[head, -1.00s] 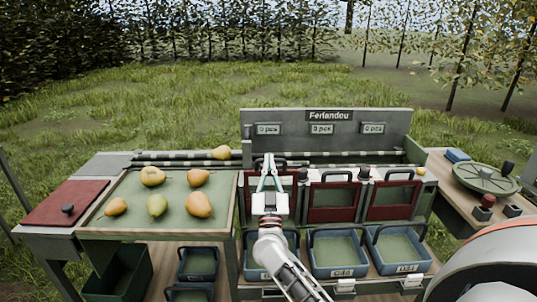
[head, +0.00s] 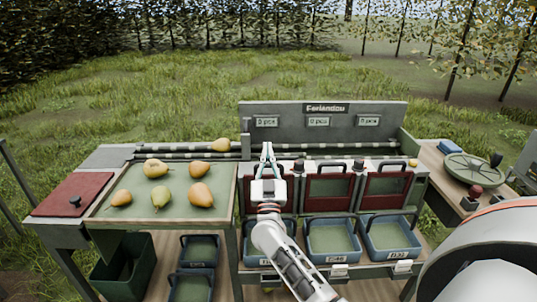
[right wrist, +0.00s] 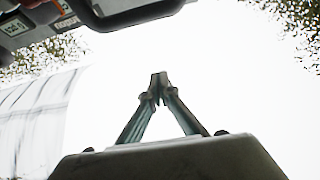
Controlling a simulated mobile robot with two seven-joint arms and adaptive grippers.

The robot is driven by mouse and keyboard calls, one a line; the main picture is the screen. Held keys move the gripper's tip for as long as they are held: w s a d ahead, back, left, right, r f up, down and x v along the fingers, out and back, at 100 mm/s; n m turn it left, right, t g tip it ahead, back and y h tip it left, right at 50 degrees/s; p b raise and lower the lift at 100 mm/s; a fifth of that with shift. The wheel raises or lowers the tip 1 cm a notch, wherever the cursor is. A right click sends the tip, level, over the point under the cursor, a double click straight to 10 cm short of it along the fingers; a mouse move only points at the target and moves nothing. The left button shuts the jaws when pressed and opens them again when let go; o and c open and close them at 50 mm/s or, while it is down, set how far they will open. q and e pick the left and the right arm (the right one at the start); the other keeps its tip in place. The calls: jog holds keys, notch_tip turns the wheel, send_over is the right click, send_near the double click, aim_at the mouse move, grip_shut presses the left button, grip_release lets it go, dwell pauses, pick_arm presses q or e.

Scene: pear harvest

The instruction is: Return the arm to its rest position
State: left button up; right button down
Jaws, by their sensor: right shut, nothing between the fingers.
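My right gripper (head: 267,148) is in the middle of the head view, pointing away from me in front of the sorting station. Its fingers meet at the tips and hold nothing. In the right wrist view the shut fingertips (right wrist: 158,80) stand against bright sky, with a grey part of some body at the top left. My right arm (head: 285,258) comes up from the bottom of the head view. My left gripper is not in view.
Several pears lie on the green tray (head: 178,212) at left; another pear (head: 221,145) sits on the rails behind. Red-framed gates (head: 327,207) and blue bins (head: 333,260) are at centre right. A green wheel (head: 466,168) stands on the right table.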

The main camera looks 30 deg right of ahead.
jog(key=b+v, duration=0.1)
jog(key=v, duration=0.9)
jog(key=shift+f, duration=0.2)
